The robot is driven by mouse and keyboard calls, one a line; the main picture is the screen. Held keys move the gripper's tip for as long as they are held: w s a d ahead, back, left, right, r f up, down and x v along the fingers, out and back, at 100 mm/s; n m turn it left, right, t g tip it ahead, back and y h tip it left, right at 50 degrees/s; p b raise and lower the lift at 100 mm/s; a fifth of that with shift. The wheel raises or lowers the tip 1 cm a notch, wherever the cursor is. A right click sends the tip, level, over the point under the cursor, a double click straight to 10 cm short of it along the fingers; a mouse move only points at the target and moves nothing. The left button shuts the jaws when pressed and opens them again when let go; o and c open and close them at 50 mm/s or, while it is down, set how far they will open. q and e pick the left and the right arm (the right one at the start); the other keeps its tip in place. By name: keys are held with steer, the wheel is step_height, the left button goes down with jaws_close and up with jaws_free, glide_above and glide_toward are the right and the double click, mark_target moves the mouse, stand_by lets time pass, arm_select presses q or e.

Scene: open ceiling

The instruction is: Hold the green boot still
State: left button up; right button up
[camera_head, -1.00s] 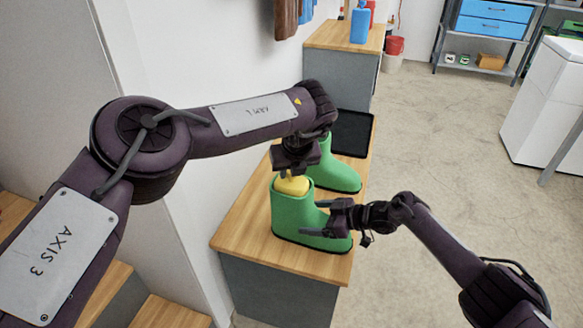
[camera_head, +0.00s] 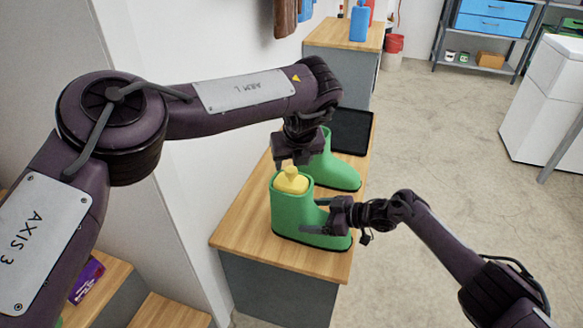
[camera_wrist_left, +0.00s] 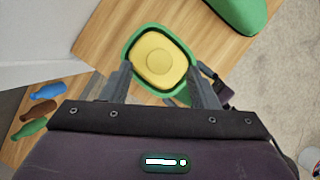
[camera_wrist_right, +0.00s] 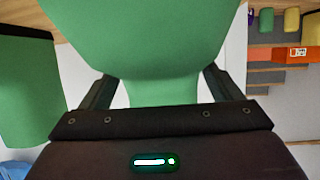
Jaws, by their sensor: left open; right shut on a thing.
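The near green boot (camera_head: 290,213) stands upright on the wooden bench top. My right gripper (camera_head: 318,216) is shut on its foot part from the right; in the right wrist view the green boot (camera_wrist_right: 155,50) fills the space between the fingers. A yellow object (camera_head: 291,180) with a small knob on top sits in the boot's opening. In the left wrist view the yellow object (camera_wrist_left: 158,58) is ringed by the green rim. My left gripper (camera_head: 291,163) is open and empty just above it. A second green boot (camera_head: 330,172) stands behind, partly hidden by my left gripper.
The wooden bench top (camera_head: 240,225) is clear at the front left. A black tray (camera_head: 352,131) lies behind the boots. A blue container (camera_head: 360,22) stands on the far cabinet. A white wall runs along the left.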

arm_select(q)
steer(key=v, duration=0.7)
arm_select(e)
steer(key=o, duration=1.1)
steer(key=shift+d, duration=0.1)
